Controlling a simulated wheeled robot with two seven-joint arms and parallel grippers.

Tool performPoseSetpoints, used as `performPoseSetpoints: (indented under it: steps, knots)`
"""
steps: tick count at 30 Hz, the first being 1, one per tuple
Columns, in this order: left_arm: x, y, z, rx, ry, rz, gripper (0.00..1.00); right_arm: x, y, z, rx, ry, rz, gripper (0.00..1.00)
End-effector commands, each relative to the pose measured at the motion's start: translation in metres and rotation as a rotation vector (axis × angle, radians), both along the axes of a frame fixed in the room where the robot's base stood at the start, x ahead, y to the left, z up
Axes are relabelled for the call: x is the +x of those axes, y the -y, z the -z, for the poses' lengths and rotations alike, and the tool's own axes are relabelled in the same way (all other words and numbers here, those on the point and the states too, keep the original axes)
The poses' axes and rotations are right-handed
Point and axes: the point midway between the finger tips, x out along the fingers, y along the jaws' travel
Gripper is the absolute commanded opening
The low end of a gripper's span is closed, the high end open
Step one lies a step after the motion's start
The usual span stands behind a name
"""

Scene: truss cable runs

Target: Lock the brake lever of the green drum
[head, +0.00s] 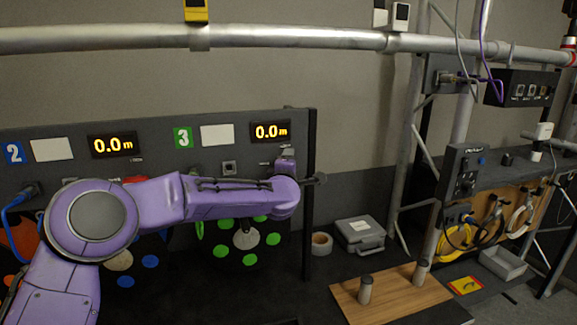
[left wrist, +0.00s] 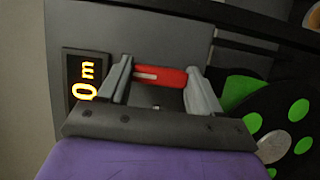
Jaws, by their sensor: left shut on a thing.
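The green drum (head: 250,238) is black with green and pale discs, under the panel marked with a green 3 (head: 183,137). It also shows at the right of the left wrist view (left wrist: 292,118). The red brake lever (left wrist: 168,77) lies between the fingers of my left gripper (left wrist: 158,70), which is shut on it. In the head view my left gripper (head: 286,160) is partly hidden by my purple wrist at the panel's right end, and the lever cannot be made out there. My right gripper is out of view.
The length display (head: 270,131) above the green drum reads 0.0 m. A metal truss tube (head: 300,38) runs across above. A tape roll (head: 322,243), a grey case (head: 361,234) and a wooden board with posts (head: 395,300) stand to the right.

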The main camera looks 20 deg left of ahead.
Motion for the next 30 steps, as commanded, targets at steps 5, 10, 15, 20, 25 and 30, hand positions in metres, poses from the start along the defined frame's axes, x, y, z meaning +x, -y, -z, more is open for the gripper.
performPoseSetpoints:
  steps: [5, 10, 15, 20, 25, 30]
  knots:
    - [0.000, 0.000, 0.001, 0.003, -0.002, 0.001, 0.89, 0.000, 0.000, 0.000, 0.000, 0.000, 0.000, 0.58]
    - [0.000, 0.000, 0.000, 0.002, 0.000, 0.001, 0.89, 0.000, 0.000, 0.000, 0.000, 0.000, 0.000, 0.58]
    - [-0.012, 0.003, 0.003, 0.001, 0.002, 0.002, 0.89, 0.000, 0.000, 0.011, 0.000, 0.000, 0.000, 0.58]
    - [-0.049, 0.011, 0.006, 0.001, 0.003, 0.003, 0.89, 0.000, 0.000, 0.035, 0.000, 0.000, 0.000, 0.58]
    - [-0.085, 0.018, 0.004, 0.002, 0.001, 0.002, 0.89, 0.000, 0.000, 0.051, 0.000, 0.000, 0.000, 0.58]
    - [-0.102, 0.021, 0.001, 0.002, 0.000, 0.001, 0.89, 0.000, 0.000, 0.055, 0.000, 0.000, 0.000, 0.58]
